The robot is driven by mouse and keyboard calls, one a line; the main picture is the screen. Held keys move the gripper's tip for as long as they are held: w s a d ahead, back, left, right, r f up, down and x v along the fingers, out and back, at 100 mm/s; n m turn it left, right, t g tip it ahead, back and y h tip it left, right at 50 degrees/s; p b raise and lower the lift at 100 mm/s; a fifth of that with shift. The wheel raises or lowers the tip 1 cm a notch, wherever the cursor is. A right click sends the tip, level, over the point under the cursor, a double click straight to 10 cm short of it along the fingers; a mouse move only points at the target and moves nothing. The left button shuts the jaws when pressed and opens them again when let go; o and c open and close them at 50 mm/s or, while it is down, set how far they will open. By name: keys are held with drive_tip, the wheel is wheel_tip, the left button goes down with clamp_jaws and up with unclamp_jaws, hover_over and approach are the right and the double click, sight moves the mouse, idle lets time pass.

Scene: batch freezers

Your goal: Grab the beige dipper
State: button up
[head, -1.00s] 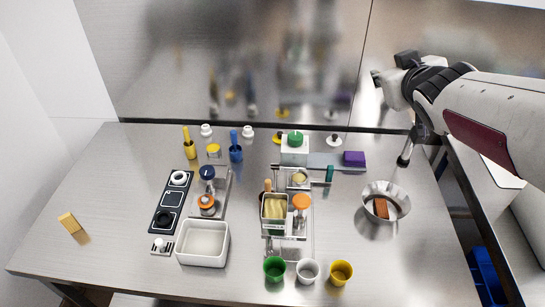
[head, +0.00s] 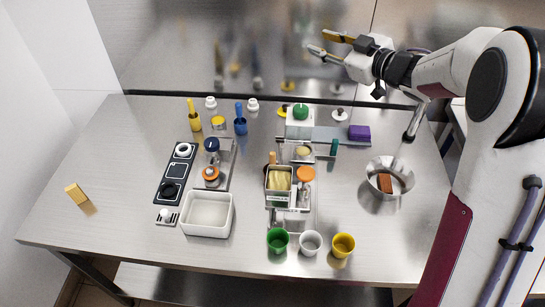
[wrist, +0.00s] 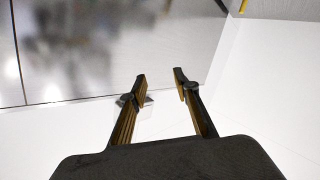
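No thing shows clearly as a beige dipper. A tan handle (head: 272,158) stands upright behind a metal-sided container (head: 279,198) with pale yellow contents, near the middle of the table. The container hides its lower part, so I cannot tell whether it is the dipper. My gripper (head: 318,41) is high above the back right of the table, in front of the steel wall, far from the handle. It is open and empty; in the wrist view its two fingers (wrist: 160,76) stand apart, with only walls beyond.
A white bin (head: 207,229) stands front left of centre. Green (head: 278,241), white (head: 311,243) and yellow (head: 343,245) cups line the front. A steel bowl (head: 378,200) holding a brown block (head: 385,183) is at right.

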drive_tip(key=s+a+f+n+g+y, duration=0.1)
drive_tip(key=f+g, duration=0.1)
drive_tip(key=f, duration=0.1)
drive_tip(key=s+a+f+n+g+y, duration=0.1)
drive_tip(key=a+f+g+y, duration=0.1)
drive_tip(key=f, duration=0.1)
drive_tip(key=s+a+f+n+g+y, duration=0.1)
drive_tip(key=s+f+g, duration=0.1)
drive_tip(key=f, duration=0.1)
drive_tip(key=shift+a+f+n+y, duration=0.2)
drive_tip(key=shift+a+n+y, duration=0.2)
drive_tip(key=s+f+n+g+y, duration=0.2)
drive_tip(key=s+f+g, duration=0.6)
drive_tip(key=s, duration=0.2)
drive_tip(key=shift+d+f+n+g, duration=0.3)
drive_tip(key=shift+d+f+n, duration=0.05)
drive_tip(key=shift+d+n, duration=0.05)
drive_tip(key=shift+f, duration=0.1)
approach(273, 158)
drive_tip(key=a, duration=0.3)
drive_tip(key=shift+w+a+f, duration=0.15)
drive_tip(key=shift+a+f, duration=0.3)
drive_tip(key=shift+f, duration=0.15)
drive_tip(key=shift+s+a, duration=0.15)
drive_tip(key=shift+a, duration=0.85)
drive_tip(key=shift+s+a, duration=0.2)
drive_tip(key=shift+a, duration=0.8)
drive_tip(key=shift+s+a, duration=0.15)
drive_tip(key=shift+a, duration=0.9)
